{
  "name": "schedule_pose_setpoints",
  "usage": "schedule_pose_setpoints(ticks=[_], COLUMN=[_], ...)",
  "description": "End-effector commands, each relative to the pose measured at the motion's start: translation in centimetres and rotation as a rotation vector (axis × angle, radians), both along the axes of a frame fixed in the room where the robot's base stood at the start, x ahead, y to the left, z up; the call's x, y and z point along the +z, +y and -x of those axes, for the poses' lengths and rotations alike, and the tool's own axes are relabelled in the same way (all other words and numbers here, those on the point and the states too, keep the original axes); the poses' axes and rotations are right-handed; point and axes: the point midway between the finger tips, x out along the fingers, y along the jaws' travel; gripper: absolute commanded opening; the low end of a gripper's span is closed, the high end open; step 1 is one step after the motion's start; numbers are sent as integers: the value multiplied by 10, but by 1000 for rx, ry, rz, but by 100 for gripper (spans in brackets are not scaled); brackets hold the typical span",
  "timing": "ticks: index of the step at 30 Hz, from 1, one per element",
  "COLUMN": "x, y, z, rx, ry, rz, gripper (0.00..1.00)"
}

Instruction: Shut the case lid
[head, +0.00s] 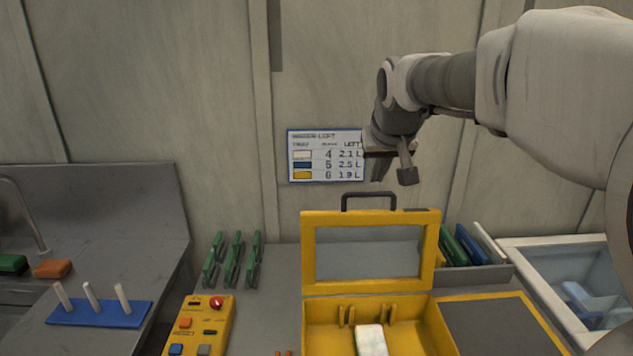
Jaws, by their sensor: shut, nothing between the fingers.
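The yellow case (318,322) stands open on the bench at the lower middle of the head view. Its lid (309,254) is raised roughly upright at the back, a yellow frame around a clear pane, with a dark handle (369,196) on its top edge. A white block (371,341) lies inside the case. My gripper (393,176) is shut and empty, pointing down above the lid's handle and apart from it in the picture. The front of the case is cut off by the frame edge.
A yellow control box (208,325) with a red button and several green clips (232,260) stand left of the case. Right are a yellow-edged dark panel (492,327), a bin of folders (480,276) and a clear-topped container (565,262). A sign (325,156) hangs behind.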

Motion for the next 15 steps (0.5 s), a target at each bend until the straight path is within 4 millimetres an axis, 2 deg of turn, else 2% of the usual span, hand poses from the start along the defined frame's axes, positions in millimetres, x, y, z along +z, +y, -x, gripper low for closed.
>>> schedule_pose_setpoints(ticks=[1, 6, 9, 15], x=[-1, -2, -4, -11], y=[0, 0, 0, 0], z=[-19, -61, -75, -88], rx=[0, 0, -1, 0], ry=[-6, -31, -39, -43], rz=[-6, -23, -29, -32], gripper=[0, 0, 0, 0])
